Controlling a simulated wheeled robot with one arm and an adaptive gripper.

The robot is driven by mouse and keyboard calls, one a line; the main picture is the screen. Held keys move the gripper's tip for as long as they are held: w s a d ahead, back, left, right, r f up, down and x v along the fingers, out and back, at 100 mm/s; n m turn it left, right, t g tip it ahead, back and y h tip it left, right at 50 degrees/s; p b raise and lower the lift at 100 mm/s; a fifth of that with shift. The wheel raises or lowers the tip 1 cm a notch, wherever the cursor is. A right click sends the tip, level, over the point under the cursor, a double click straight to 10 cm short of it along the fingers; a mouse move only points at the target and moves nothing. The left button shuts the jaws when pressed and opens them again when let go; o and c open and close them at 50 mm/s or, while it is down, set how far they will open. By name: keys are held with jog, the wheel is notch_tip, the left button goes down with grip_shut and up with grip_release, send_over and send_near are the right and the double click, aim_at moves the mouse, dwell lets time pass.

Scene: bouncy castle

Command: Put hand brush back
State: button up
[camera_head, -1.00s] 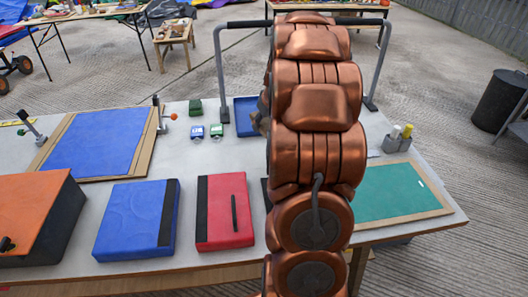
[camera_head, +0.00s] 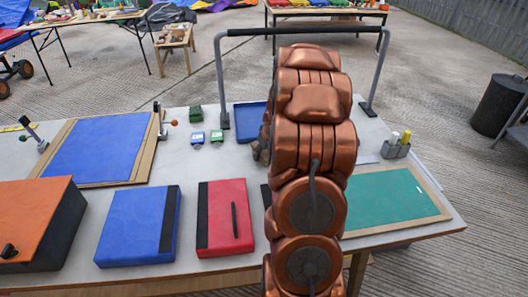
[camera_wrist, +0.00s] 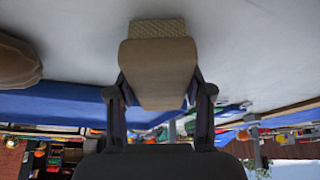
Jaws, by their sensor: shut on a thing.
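The hand brush (camera_wrist: 158,75) has a tan-brown block and a paler, textured bristle end (camera_wrist: 158,28). In the wrist view it sits between the two dark fingers of my gripper (camera_wrist: 160,97), which are shut on it. The bristle end points to the top of the picture, against the pale grey tabletop; I cannot tell whether it touches it. In the head view my copper arm hides the brush and most of the gripper. A blue tray (camera_head: 247,108) lies on the table just left of my arm, partly hidden by it.
A grey frame with a black top bar (camera_head: 305,31) spans the table's back. Left are a blue board (camera_head: 95,148), blue case (camera_head: 130,225), red case (camera_head: 222,230) and orange-topped box (camera_head: 30,215). A green board (camera_head: 385,195) and small holder (camera_head: 396,148) are right.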

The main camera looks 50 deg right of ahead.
jog(key=shift+f, duration=0.15)
jog(key=o, duration=1.1)
